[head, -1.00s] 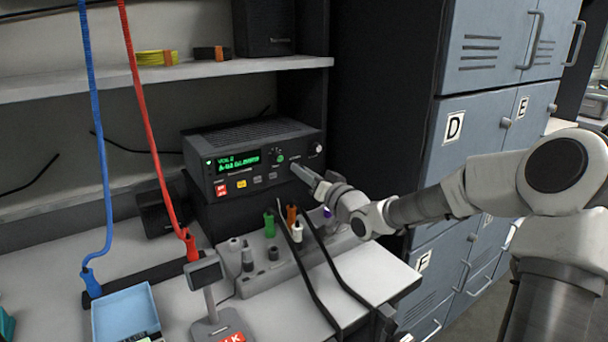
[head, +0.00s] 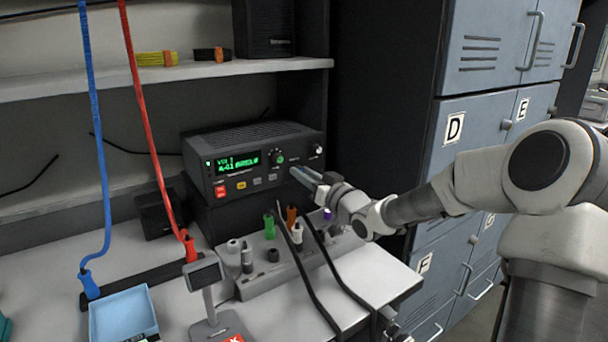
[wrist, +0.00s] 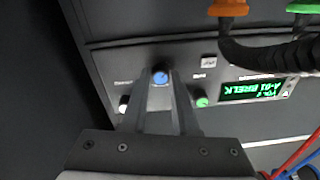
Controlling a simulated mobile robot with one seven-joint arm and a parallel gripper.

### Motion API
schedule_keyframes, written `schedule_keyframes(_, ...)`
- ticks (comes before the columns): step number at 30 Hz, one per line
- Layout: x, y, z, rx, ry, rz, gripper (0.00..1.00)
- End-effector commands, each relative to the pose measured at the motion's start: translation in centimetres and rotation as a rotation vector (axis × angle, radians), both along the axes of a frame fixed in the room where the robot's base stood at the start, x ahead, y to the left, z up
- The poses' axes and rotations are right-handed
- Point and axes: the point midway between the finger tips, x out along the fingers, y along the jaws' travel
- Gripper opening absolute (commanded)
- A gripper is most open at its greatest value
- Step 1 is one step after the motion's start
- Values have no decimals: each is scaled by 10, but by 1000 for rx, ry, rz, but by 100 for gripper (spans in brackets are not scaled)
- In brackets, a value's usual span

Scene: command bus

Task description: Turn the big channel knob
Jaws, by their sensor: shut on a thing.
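The black radio unit (head: 230,150) stands on a dark box at the back of the bench, its green display (head: 238,162) lit. My gripper (head: 298,173) reaches its front panel from the right. In the wrist view, my gripper (wrist: 161,86) has its two fingers closed around a round knob with a blue cap (wrist: 160,77). The knob's label is too small to read, and the fingers hide it in the head view. A green-centred knob (head: 279,158) is to its left and a small white-topped knob (head: 318,149) to its upper right.
Below the radio, a grey rack (head: 262,275) holds coloured plugs, with black cables (head: 310,270) running forward. A small grey stand (head: 207,285) and a blue tray (head: 124,315) are in front. Grey lockers (head: 470,130) stand at right. Blue and red cords hang at left.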

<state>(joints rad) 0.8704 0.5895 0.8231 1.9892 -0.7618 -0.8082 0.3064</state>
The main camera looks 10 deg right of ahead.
Motion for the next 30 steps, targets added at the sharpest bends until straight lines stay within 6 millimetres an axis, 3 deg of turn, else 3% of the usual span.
schedule_keyframes(1, 0, 0, 0, -1, 0, 0, 0)
schedule_keyframes(2, 0, 0, 0, -1, 0, 0, 30)
schedule_keyframes(7, 0, 0, 0, 0, 0, 0, 58)
schedule_keyframes(20, -10, -6, 1, 0, 0, -2, 58)
schedule_keyframes(30, -78, -36, -1, -1, 4, -4, 58)
